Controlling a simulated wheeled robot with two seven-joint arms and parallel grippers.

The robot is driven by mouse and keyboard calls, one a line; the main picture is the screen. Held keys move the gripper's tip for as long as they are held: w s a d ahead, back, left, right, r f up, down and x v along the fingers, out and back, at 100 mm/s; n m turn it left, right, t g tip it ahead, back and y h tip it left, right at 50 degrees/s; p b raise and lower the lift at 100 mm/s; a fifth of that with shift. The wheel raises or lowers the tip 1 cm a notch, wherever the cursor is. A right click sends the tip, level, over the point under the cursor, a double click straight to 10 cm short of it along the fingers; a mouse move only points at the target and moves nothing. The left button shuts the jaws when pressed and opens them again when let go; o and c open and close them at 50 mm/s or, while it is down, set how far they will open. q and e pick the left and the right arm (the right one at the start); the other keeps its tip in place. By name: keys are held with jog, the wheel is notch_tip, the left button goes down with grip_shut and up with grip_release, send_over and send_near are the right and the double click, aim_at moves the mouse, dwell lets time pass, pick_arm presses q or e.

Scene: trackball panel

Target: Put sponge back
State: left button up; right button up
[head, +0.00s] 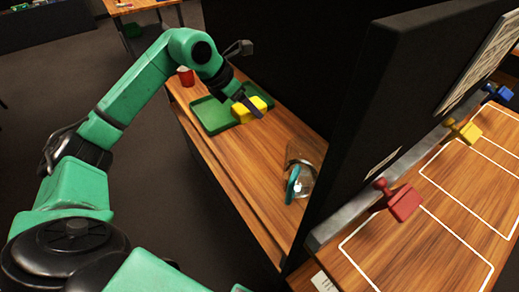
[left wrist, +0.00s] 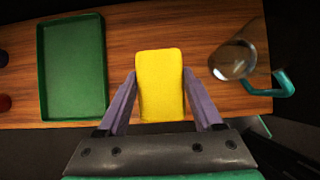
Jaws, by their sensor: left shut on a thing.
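A yellow sponge (head: 257,102) is between the fingers of my left gripper (head: 248,106). In the left wrist view the sponge (left wrist: 160,82) stands lengthwise between the two purple-grey fingers, which close on its sides. A green tray (head: 208,114) lies on the wooden shelf. In the head view the sponge overlaps the tray's near right side. In the left wrist view the tray (left wrist: 72,68) is to the left of the sponge, with bare wood between them. I cannot tell how high the sponge is above the wood. My right gripper is not in view.
A clear glass vessel (head: 302,158) with a teal handle (head: 292,185) stands on the shelf's near end. A red cup (head: 185,76) is beyond the tray. A black partition (head: 375,100) rises on the right, beside a rail with red (head: 402,200), yellow and blue pieces.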

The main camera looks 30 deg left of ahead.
pick_arm(q)
send_over(255, 155)
jog(key=s+a, duration=0.1)
jog(key=s, duration=0.1)
notch_tip(255, 155, down, 9)
notch_tip(255, 155, down, 9)
jog(key=shift+a+r+p, duration=0.1)
jog(key=shift+r+p, duration=0.05)
jog(key=shift+p, duration=0.8)
jog(key=shift+w+f, duration=0.1)
jog(key=shift+f, duration=0.1)
jog(key=o, duration=1.2)
jog(key=shift+r, duration=0.1)
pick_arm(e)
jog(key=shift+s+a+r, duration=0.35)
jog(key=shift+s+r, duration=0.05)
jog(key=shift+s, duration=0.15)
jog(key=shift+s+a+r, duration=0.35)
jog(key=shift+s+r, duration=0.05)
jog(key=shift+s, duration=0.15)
pick_arm(q)
jog(key=shift+r, duration=0.1)
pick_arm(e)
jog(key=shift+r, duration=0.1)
pick_arm(q)
jog(key=b+v, duration=0.1)
jog(key=v, duration=1.1)
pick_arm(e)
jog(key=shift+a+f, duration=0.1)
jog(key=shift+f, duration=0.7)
